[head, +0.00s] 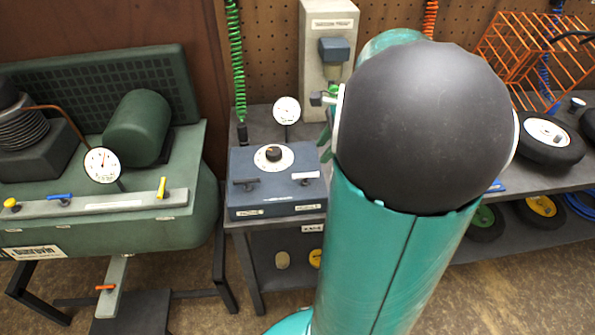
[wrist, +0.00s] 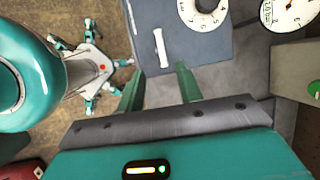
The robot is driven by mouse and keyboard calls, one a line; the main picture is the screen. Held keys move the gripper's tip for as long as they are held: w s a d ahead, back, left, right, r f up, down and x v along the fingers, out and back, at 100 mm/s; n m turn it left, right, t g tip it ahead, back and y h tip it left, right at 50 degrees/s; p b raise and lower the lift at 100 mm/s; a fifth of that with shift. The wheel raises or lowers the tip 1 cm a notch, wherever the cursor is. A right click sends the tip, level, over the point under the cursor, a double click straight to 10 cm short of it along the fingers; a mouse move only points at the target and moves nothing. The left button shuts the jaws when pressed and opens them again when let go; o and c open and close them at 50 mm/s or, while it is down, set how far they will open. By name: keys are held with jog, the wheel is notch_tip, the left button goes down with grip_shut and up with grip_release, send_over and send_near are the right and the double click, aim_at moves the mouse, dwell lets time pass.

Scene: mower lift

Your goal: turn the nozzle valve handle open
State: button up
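A blue-grey control box (head: 275,205) stands on the bench, with a dial (head: 273,156), a dark bar handle (head: 245,184) and a white bar handle (head: 305,176) on top. The labels are too small to read, so I cannot tell which handle is the nozzle valve. In the wrist view the white handle (wrist: 161,47) lies just beyond the fingertips, roughly in line with the gap. My gripper (wrist: 159,68) is open, its two green fingers apart with nothing between them. In the head view my arm mostly hides the gripper.
A round gauge (head: 286,111) stands behind the box, and a vacuum trap panel (head: 327,50) is on the pegboard. A green compressor (head: 130,205) is at the left. Tyres (head: 548,148) and an orange wire basket (head: 535,50) are on the right.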

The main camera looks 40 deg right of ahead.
aim_at(306, 174)
jog(key=x, duration=1.1)
jog(key=shift+f, duration=0.4)
jog(key=shift+d, duration=0.1)
jog(key=shift+s, duration=0.1)
jog(key=shift+c, duration=0.3)
grip_shut()
